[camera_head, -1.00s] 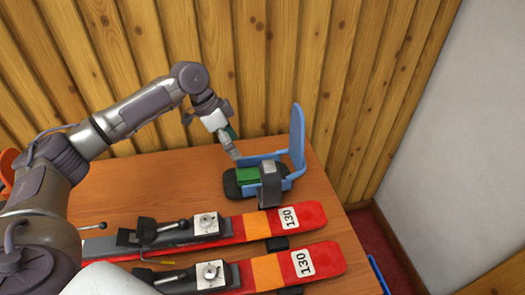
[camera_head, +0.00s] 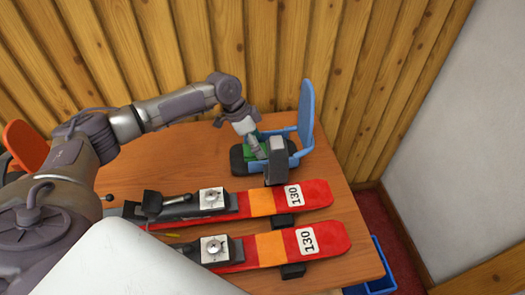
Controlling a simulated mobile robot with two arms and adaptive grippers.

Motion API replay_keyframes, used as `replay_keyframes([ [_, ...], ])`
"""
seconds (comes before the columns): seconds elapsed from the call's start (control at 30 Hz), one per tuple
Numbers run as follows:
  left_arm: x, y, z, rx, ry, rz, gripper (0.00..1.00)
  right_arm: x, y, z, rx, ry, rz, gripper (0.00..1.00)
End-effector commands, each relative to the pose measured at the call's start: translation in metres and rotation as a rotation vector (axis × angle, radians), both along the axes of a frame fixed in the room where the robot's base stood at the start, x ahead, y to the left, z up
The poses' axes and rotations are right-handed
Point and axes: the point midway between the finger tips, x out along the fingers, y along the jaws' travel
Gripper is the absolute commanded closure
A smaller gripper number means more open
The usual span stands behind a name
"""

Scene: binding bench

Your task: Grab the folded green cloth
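The folded green cloth (camera_head: 248,153) lies on a dark pad in the blue-framed holder (camera_head: 307,112) at the back right of the bench. It is mostly hidden by my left gripper (camera_head: 258,151), which reaches down over it from the upper left. The fingertips are at or just above the cloth; contact cannot be told. The fingers are small and seen from behind, so their opening is unclear. My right gripper is not in view.
A grey block (camera_head: 277,160) stands at the holder's front, close right of my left gripper. Two red-orange skis (camera_head: 262,203) with bindings lie in front. A wooden wall is behind, an orange chair (camera_head: 24,143) at left, and a blue bin (camera_head: 378,268) below the bench's right edge.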

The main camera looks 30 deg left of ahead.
Motion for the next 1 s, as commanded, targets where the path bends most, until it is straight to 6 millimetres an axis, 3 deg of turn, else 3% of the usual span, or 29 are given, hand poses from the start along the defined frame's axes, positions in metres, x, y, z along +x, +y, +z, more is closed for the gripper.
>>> replay_keyframes([
  [0.13, 0.003, -0.007, -0.015, 0.0, 0.0, -0.001, 0.17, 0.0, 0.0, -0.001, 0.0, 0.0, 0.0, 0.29],
  [0.4, 0.003, -0.008, -0.018, 0.0, -0.002, 0.0, 0.17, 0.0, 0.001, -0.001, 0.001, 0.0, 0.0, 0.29],
  [0.67, 0.003, -0.008, -0.018, 0.0, -0.002, 0.0, 0.58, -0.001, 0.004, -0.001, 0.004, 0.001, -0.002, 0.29],
  [1.0, 0.003, -0.007, -0.008, 0.0, -0.003, 0.0, 0.59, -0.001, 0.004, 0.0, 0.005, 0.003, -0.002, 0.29],
])
